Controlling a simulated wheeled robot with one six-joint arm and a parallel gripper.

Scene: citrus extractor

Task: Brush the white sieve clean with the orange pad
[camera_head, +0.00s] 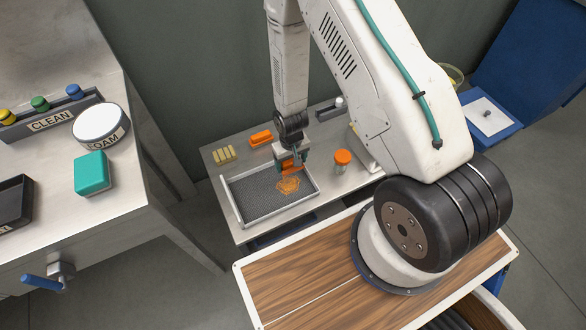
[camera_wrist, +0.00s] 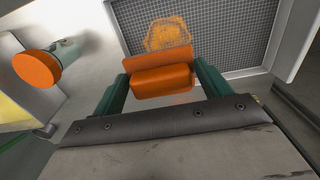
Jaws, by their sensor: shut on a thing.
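The white-framed sieve (camera_head: 250,200) with dark mesh lies on the low metal table in the head view. In the wrist view its mesh (camera_wrist: 235,30) fills the top. An orange patch of residue (camera_head: 288,186) sits on the right part of the mesh; it also shows in the wrist view (camera_wrist: 167,35). My gripper (camera_head: 291,160) is shut on the orange pad (camera_wrist: 160,79), its teal fingers on either side. The pad is close to the residue, over the sieve's far right part. I cannot tell whether the pad touches the mesh.
An orange-lidded jar (camera_head: 343,158) stands right of the sieve; its lid shows in the wrist view (camera_wrist: 37,70). Another orange block (camera_head: 261,138) and a yellow ribbed piece (camera_head: 223,154) lie behind the sieve. At left, a counter holds a teal sponge (camera_head: 92,173) and a FOAM container (camera_head: 100,126).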

